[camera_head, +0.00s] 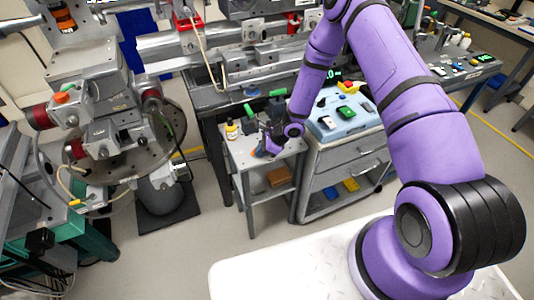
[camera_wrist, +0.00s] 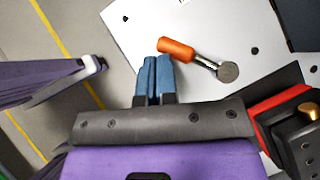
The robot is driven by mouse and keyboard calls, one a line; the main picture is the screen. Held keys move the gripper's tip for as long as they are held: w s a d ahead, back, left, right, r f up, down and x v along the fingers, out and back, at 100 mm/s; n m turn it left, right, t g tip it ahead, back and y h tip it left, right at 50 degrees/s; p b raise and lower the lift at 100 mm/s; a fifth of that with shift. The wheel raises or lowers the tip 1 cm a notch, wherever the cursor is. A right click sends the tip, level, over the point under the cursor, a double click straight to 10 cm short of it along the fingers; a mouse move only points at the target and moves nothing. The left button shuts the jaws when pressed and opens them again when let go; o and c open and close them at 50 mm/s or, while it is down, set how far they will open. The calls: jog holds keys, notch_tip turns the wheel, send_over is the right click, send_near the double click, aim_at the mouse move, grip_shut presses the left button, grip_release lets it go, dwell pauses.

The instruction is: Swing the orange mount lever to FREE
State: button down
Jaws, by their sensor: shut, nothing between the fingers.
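The mount lever has an orange handle (camera_wrist: 177,47) and a thin metal rod running to a round metal pivot disc (camera_wrist: 228,72). It lies over a white plate in the wrist view, its handle pointing up-left from the disc. My gripper (camera_wrist: 154,62) has blue fingers pressed together, with nothing between them. The fingertips are just below the free end of the handle; I cannot tell whether they touch it. In the head view my gripper (camera_head: 259,152) is low over the small grey stand (camera_head: 240,158), and the lever is mostly hidden there. No FREE mark is readable.
A black block with a red edge and brass knob (camera_wrist: 309,111) stands right of my gripper in the wrist view. A yellow bottle (camera_head: 232,131) stands on the stand's top. A drawer cart (camera_head: 342,160) adjoins it at right.

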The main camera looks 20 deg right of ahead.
jog(key=shift+w+a, duration=0.2)
jog(key=shift+a, duration=0.25)
jog(key=shift+w+a, duration=0.2)
jog(key=shift+a, duration=0.25)
jog(key=shift+w+a, duration=0.7)
jog(key=shift+w, duration=0.05)
